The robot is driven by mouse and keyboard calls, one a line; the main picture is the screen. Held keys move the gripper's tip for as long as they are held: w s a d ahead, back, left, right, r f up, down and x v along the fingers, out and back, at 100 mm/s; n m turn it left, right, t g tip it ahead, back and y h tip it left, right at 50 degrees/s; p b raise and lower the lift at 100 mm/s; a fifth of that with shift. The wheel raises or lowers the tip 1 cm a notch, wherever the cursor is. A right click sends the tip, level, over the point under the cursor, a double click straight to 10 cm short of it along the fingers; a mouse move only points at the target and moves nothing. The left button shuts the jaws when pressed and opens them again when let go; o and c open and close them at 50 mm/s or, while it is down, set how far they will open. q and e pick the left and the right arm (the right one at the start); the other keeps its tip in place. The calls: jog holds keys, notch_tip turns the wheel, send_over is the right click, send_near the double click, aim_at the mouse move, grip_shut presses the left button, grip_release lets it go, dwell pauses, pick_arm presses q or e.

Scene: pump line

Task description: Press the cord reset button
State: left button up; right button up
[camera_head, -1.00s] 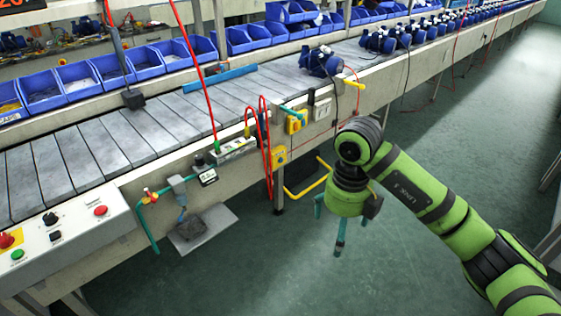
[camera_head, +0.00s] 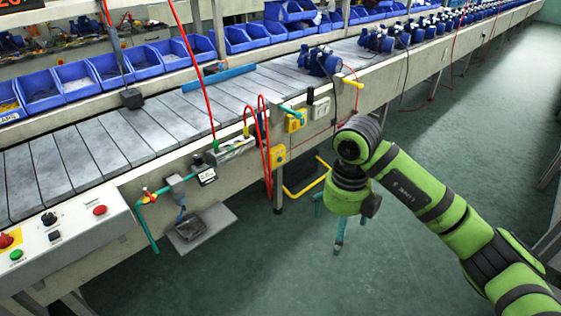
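I cannot tell for sure which control is the cord reset button. Two yellow boxes, an upper one (camera_head: 295,121) and a lower one (camera_head: 278,156), are on the conveyor's side near hanging red cords (camera_head: 264,135). A control panel (camera_head: 85,238) at the lower left carries a red button (camera_head: 99,210), a green button (camera_head: 16,255), black controls (camera_head: 49,219) and a red knob on yellow (camera_head: 6,240). My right gripper (camera_head: 329,231) hangs over the floor, right of the yellow boxes and apart from them. Its teal fingers are spread and empty. My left gripper is out of view.
The slatted conveyor (camera_head: 120,142) runs from left to far right, carrying blue pumps (camera_head: 321,61). Blue bins (camera_head: 140,62) line its far side. A teal pipe (camera_head: 147,229) and a yellow bent bar (camera_head: 309,187) stick out in front. The green floor (camera_head: 440,150) at right is clear.

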grip_shut()
dwell(1.3)
